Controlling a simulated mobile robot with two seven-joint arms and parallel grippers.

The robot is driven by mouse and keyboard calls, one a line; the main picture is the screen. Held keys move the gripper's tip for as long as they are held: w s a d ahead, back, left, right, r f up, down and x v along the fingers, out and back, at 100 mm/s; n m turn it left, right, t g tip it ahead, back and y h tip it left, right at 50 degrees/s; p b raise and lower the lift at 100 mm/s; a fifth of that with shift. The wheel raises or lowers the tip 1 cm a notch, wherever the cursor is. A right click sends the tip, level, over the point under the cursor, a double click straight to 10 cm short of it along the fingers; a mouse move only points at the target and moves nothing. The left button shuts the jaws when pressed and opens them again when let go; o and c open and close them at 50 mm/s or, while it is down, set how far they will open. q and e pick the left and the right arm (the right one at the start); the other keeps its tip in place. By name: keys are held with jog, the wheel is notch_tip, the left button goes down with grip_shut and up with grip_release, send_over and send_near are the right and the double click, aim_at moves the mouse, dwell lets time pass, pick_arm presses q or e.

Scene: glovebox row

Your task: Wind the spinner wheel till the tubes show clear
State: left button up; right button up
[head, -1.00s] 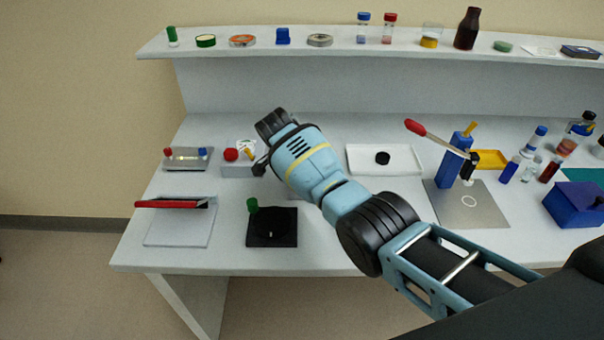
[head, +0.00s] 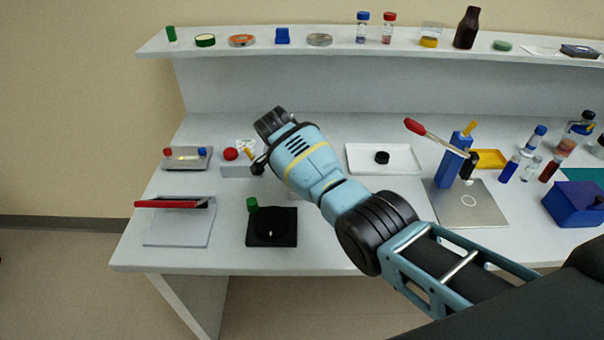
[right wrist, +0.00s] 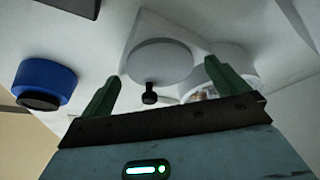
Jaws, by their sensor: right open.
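In the right wrist view a pale round wheel (right wrist: 160,62) with a small black knob (right wrist: 149,93) lies just beyond my fingers, probably the spinner. Beside it is a round pale-rimmed bowl (right wrist: 249,80), partly behind a finger, with something light inside. I cannot make out tubes or whether they are clear. My right gripper (right wrist: 160,76) is open, its green fingers on either side of the knob in the picture, with no visible grip. In the head view my right arm covers the wheel and bowl. My left gripper is not in view.
A blue round thing (right wrist: 46,80) is at the wrist view's left. A white tray (head: 405,158) is right.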

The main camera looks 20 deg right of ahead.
jog(key=p+v, duration=0.1)
jog(key=v, duration=0.5)
jog(key=shift+a+r, duration=0.1)
jog(key=shift+r, duration=0.15)
jog(key=shift+s+a+r, duration=0.15)
jog(key=shift+a+r, duration=0.1)
jog(key=shift+r, duration=0.2)
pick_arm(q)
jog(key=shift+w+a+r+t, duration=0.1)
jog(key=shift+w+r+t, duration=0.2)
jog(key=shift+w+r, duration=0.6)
